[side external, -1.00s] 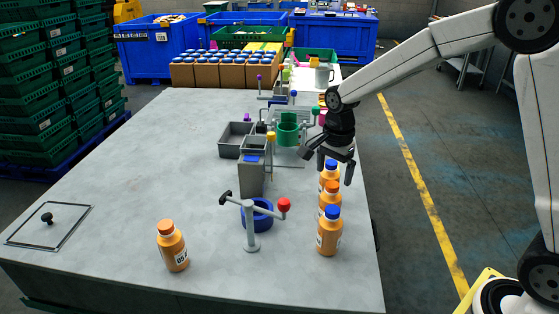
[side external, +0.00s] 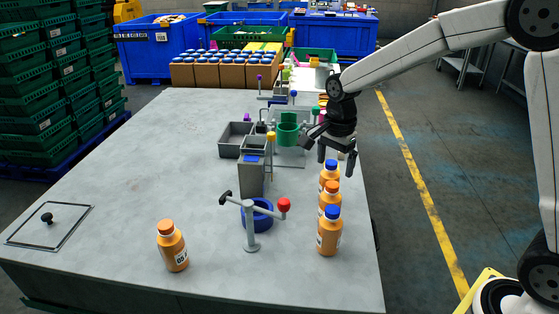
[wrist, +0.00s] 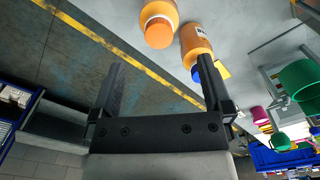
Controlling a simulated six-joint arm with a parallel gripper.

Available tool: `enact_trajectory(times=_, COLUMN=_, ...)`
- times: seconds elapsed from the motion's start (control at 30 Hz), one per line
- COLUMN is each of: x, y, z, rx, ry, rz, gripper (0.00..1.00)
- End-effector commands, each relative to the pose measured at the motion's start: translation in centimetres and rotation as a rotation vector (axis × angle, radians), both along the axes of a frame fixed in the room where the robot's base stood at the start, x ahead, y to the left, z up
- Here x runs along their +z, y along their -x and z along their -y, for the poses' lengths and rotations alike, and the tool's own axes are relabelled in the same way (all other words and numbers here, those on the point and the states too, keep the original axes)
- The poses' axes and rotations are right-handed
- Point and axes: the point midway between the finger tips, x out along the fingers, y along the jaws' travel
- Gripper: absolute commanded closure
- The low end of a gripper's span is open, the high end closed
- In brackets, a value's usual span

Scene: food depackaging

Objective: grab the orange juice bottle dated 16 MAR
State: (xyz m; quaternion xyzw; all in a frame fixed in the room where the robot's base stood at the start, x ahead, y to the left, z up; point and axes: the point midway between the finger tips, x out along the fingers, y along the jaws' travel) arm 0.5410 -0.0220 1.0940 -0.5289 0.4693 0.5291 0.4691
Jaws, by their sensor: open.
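Three orange juice bottles stand in a row on the right side of the table: a near one with a blue cap (side external: 329,236), a middle one with an orange cap (side external: 328,205), and a far one with a blue cap (side external: 329,174). Another orange-capped bottle (side external: 173,250) stands apart at the front left. No date is legible on any of them. My gripper (side external: 336,165) is open and empty, above and just beyond the far end of the row. In the wrist view, an orange-capped bottle (wrist: 160,24) and a blue-capped bottle (wrist: 194,38) show beyond the fingers.
The table's left half is mostly clear.

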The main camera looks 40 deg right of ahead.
Motion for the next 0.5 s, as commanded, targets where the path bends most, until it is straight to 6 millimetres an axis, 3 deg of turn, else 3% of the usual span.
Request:
enact_trajectory(times=0.1, x=2.7, y=-0.1, z=0.0, rx=0.0, ry=0.0, rz=0.007, gripper=0.0)
enact_trajectory(times=0.13, x=2.8, y=0.1, z=0.1, rx=-0.005, ry=-0.009, rz=-0.002, gripper=0.0)
enact_trajectory(times=0.5, x=0.5, y=3.8, z=-0.3, rx=-0.16, ry=-0.323, rz=-0.064, gripper=0.0)
